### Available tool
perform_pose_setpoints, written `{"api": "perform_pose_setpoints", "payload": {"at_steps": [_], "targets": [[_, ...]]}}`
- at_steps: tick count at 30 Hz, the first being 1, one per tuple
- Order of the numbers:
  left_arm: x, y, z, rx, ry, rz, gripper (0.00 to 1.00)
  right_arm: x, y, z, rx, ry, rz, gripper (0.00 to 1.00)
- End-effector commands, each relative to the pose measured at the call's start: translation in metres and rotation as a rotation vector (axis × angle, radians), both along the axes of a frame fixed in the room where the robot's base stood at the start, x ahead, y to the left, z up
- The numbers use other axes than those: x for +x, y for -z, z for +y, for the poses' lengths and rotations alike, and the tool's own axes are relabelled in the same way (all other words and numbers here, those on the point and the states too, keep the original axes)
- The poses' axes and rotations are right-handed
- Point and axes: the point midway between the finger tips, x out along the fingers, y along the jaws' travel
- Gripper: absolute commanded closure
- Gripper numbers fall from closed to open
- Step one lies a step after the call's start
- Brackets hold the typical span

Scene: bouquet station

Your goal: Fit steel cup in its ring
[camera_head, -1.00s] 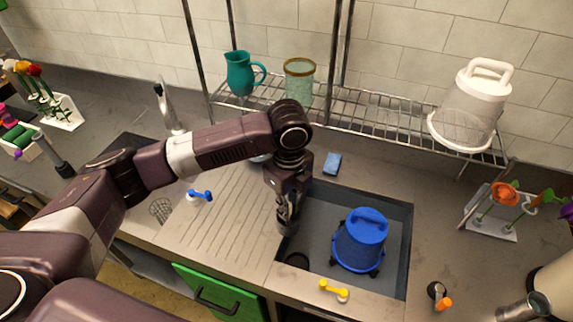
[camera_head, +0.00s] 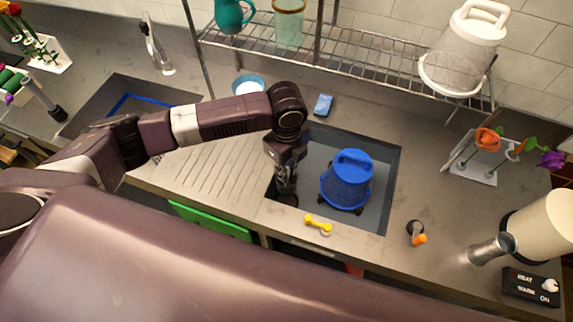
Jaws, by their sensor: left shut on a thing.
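My left gripper (camera_head: 285,178) points down at the left end of the sink (camera_head: 383,212). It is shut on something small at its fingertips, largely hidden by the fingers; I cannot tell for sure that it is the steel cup. No separate ring shows clearly. My right gripper is not in view.
A yellow tap handle (camera_head: 318,225) lies at the near rim. A blue sponge (camera_head: 323,104) lies behind the sink. A wire shelf (camera_head: 380,66) crosses the back. A beige body with a metal nozzle (camera_head: 491,248) is at right.

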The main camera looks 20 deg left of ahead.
Motion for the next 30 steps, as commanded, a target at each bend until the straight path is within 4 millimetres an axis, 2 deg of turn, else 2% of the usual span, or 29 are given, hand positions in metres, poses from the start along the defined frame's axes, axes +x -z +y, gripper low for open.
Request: {"api": "perform_pose_setpoints", "payload": {"at_steps": [4, 6, 24, 30], "targets": [[-0.001, 0.012, 0.0, 0.0, 0.001, 0.001, 1.0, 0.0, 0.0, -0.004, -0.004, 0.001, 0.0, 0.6], [0.0, 0.022, 0.0, 0.0, 0.001, -0.001, 1.0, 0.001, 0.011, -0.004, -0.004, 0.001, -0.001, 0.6], [0.0, 0.068, 0.0, 0.0, 0.001, -0.001, 1.0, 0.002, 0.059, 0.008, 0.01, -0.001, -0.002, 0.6], [0.0, 0.079, 0.0, 0.0, 0.001, 0.0, 1.0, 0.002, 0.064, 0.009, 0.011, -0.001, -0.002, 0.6]]}}
